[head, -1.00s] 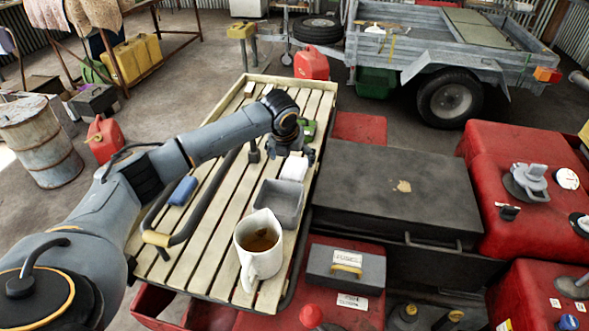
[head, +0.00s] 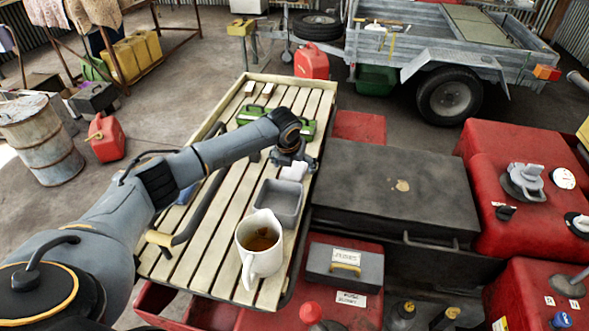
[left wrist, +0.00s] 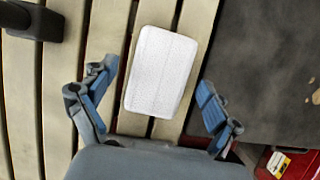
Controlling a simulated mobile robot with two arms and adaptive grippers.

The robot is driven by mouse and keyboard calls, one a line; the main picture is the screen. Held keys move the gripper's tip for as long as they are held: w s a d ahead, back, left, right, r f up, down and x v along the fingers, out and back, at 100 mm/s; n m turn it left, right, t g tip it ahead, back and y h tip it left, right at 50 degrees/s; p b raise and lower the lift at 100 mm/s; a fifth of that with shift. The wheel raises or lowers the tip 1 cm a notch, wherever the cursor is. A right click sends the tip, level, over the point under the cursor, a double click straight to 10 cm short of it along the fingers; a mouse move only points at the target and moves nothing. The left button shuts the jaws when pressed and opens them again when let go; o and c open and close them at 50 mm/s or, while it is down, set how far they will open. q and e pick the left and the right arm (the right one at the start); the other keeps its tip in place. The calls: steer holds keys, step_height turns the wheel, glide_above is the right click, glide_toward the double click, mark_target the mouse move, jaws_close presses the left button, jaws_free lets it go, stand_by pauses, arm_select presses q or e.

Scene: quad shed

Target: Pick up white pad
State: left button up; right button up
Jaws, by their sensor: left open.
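The white pad (left wrist: 161,71) lies flat on the slatted wooden rack in the left wrist view, a rounded rectangle centred ahead of the jaws. In the head view the white pad (head: 293,171) is partly hidden under my left gripper (head: 296,157). My left gripper also shows in the left wrist view (left wrist: 158,108), open, with one blue-padded finger on each side of the pad's near end. No finger visibly touches the pad. My right gripper is in neither view.
A grey tray (head: 277,201) and a white mug (head: 259,245) of brown liquid stand on the slats nearer me. A green object (head: 307,129) lies beyond. A black case (head: 388,195) borders the slatted rack (head: 217,262) on the right. A dark handlebar (head: 207,191) runs on the left.

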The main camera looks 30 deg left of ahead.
arm_select(q)
steer(key=shift+f, duration=0.1)
steer(key=shift+c, duration=0.2)
steer(key=c, duration=1)
